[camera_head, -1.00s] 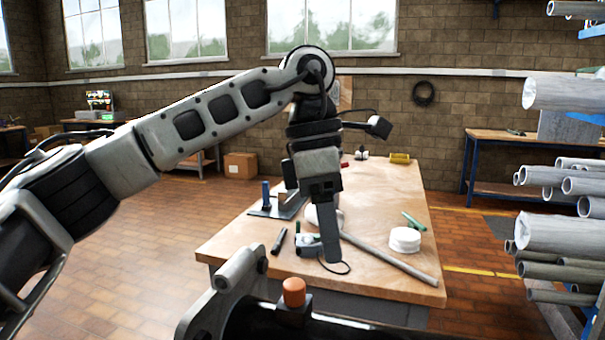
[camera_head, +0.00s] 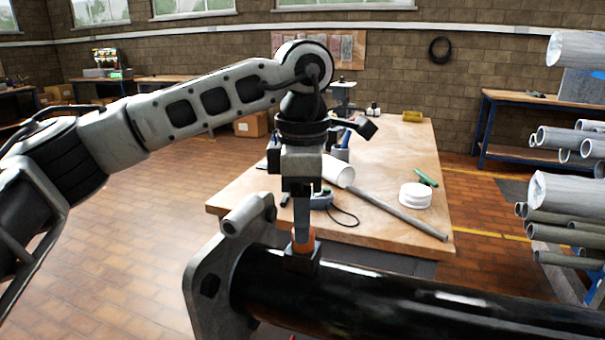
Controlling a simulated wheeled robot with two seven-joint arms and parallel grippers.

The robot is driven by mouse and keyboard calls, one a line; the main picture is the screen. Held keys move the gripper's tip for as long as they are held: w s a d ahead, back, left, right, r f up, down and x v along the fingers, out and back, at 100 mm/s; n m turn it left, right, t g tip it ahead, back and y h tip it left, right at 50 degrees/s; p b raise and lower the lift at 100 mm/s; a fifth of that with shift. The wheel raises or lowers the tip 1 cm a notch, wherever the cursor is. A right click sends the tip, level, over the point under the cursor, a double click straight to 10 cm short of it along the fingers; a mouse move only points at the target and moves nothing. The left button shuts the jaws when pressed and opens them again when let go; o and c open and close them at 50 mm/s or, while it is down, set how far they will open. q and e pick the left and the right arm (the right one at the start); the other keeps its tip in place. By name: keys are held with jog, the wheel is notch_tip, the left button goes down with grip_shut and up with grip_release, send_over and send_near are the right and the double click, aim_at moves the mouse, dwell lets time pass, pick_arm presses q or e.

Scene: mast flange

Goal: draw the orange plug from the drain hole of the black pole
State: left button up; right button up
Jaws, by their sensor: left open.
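The black pole (camera_head: 370,300) lies across the lower right of the head view, with a grey flange (camera_head: 205,290) at its left end. The orange plug (camera_head: 302,248) stands upright in a dark square boss (camera_head: 300,262) on top of the pole, near the flange. My left gripper (camera_head: 302,236) points straight down over the plug, its fingers at the plug's top. The near finger covers part of the plug. The gripper is open; whether the fingers touch the plug cannot be made out. My right gripper is not in view.
A wooden workbench (camera_head: 390,165) stands behind the pole. It carries a white roll (camera_head: 415,195), a long grey tube (camera_head: 400,215), a cabled tool (camera_head: 320,199) and a green item (camera_head: 427,177). Grey pipes (camera_head: 560,205) fill a rack at right. Brick floor is free at left.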

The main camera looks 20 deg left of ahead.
pick_arm(q)
jog(key=shift+f, duration=1.8)
jog(key=c, duration=1)
jog(key=shift+r+p, duration=1.8)
jog(key=shift+r, duration=0.75)
jog(key=shift+c, duration=0.2)
